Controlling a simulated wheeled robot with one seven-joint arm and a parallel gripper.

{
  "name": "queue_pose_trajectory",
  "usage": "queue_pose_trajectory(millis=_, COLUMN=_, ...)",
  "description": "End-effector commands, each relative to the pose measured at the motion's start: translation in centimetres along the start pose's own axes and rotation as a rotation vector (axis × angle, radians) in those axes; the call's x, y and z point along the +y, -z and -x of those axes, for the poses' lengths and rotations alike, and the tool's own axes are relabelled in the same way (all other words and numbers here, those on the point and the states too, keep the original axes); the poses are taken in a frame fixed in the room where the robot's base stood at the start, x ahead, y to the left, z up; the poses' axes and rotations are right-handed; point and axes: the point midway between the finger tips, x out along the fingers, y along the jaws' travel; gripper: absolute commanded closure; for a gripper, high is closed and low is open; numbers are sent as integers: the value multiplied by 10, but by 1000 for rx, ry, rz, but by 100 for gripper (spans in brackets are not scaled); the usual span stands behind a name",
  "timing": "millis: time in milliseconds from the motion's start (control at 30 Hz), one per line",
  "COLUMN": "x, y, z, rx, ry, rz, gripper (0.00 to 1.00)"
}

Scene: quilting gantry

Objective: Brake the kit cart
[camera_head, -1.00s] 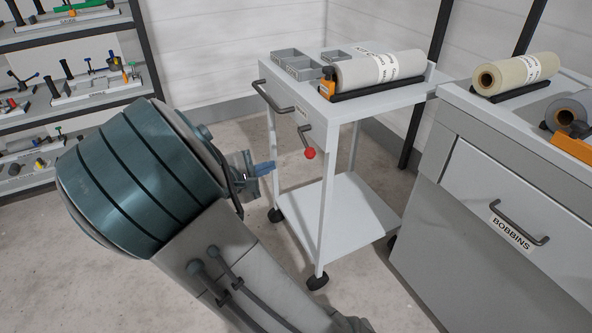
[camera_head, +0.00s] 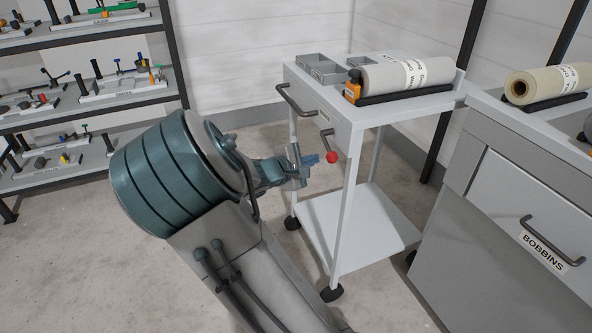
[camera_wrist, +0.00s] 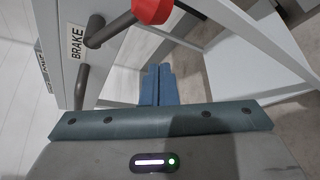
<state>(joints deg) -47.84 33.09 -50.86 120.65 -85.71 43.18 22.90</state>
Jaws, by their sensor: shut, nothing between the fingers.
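The white kit cart (camera_head: 341,122) stands right of centre in the head view, on dark casters. Its brake lever (camera_head: 326,141) hangs from the side panel and ends in a red knob (camera_head: 331,157). In the wrist view the red knob (camera_wrist: 152,10) is at the top, and the lever's grey arm (camera_wrist: 110,30) runs from a pivot beside a BRAKE label (camera_wrist: 76,42). My gripper (camera_head: 314,160) is shut and empty, with blue fingers. In the head view its fingertips appear just left of the knob; I cannot tell whether they touch. In the wrist view the fingers (camera_wrist: 158,85) lie below the knob.
A cart handle (camera_head: 296,101) juts out above the lever. A fabric roll (camera_head: 405,74) and grey bins (camera_head: 322,69) lie on the cart top. A grey BOBBINS drawer cabinet (camera_head: 458,200) stands close on the right. Shelves (camera_head: 85,103) stand at left. The floor between is clear.

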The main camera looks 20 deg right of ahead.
Motion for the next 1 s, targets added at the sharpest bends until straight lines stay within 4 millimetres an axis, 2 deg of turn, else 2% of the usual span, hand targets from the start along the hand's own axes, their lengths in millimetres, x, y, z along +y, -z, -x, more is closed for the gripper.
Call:
queue_pose_trajectory(millis=200, x=0, y=-25, z=9, rx=2, ry=0, rz=-3, gripper=100)
queue_pose_trajectory(millis=333, x=0, y=-34, z=11, rx=1, ry=0, rz=-2, gripper=100)
queue_pose_trajectory(millis=1000, x=4, y=-37, z=18, rx=9, ry=5, rz=22, gripper=100)
